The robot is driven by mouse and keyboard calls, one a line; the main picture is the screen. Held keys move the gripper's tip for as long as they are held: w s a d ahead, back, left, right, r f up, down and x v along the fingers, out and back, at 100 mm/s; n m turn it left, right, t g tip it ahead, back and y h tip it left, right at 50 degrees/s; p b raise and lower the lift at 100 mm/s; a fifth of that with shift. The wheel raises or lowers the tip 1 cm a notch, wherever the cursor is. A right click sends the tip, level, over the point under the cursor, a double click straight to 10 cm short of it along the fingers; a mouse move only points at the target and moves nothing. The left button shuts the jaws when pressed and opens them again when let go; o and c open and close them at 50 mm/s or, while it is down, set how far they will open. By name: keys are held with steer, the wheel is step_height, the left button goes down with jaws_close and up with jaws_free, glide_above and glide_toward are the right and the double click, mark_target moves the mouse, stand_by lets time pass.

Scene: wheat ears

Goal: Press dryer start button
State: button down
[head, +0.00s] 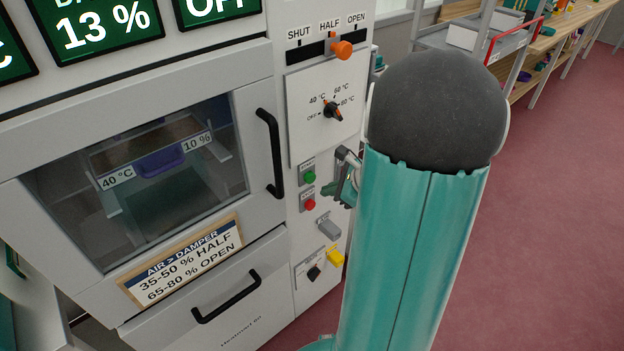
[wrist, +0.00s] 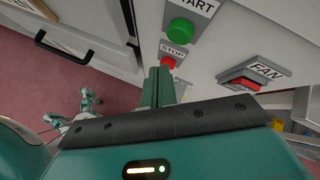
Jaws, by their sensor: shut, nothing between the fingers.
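The green start button (head: 309,177) sits on the dryer's (head: 270,60) front panel, right of the door handle. It also shows in the wrist view (wrist: 180,31), under its START label. The red stop button (head: 309,204) is just below it; in the wrist view the stop button (wrist: 168,62) is partly covered by my fingers. My gripper (head: 328,190) is shut and empty, close to the panel at the right of the buttons. In the wrist view its fingertips (wrist: 158,70) overlap the lower edge of the stop button; I cannot tell whether they touch it.
The dryer door handle (head: 270,150) and drawer handle (head: 227,297) stick out to the left. A fan switch (wrist: 268,83) is right of the stop button. A yellow part (head: 335,257) and a black knob (head: 314,272) sit lower. Floor (head: 540,200) is free at right.

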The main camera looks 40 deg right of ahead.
steer(key=shift+s, duration=1.25)
steer(key=shift+d, duration=0.1)
